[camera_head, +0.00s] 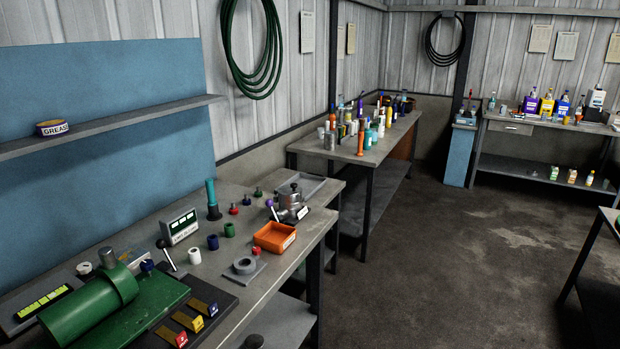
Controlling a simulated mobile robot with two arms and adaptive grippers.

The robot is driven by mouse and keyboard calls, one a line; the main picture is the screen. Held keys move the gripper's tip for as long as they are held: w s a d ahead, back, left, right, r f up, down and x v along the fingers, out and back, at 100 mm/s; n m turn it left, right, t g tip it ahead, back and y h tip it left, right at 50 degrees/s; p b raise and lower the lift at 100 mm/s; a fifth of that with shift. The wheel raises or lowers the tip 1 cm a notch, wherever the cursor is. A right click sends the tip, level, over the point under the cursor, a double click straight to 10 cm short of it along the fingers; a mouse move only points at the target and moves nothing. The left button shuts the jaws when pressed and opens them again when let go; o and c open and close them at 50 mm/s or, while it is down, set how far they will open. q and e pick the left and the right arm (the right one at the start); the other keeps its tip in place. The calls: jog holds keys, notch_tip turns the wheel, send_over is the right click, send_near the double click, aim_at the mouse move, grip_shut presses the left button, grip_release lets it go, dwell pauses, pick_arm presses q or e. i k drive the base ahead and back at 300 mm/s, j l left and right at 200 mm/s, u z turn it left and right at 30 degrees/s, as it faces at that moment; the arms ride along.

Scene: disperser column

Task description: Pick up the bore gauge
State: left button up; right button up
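I cannot pick out the bore gauge with certainty among the small items on the near workbench (225,270). An upright teal-topped tool with a dark base (212,200) stands toward the back of that bench. A thin rod with a dark round head (166,252) leans in front of a white-faced box with a display (180,227). Neither of my grippers shows in this view.
A green cylindrical machine (90,305) fills the near left of the bench. An orange tray (274,237) and a grey ring on a plate (245,265) lie near the front edge. A bottle-covered bench (355,150) stands behind. The floor (450,260) to the right is clear.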

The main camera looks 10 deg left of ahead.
aim_at(211, 196)
jog(key=i+l+u, duration=0.1)
jog(key=i, duration=0.75)
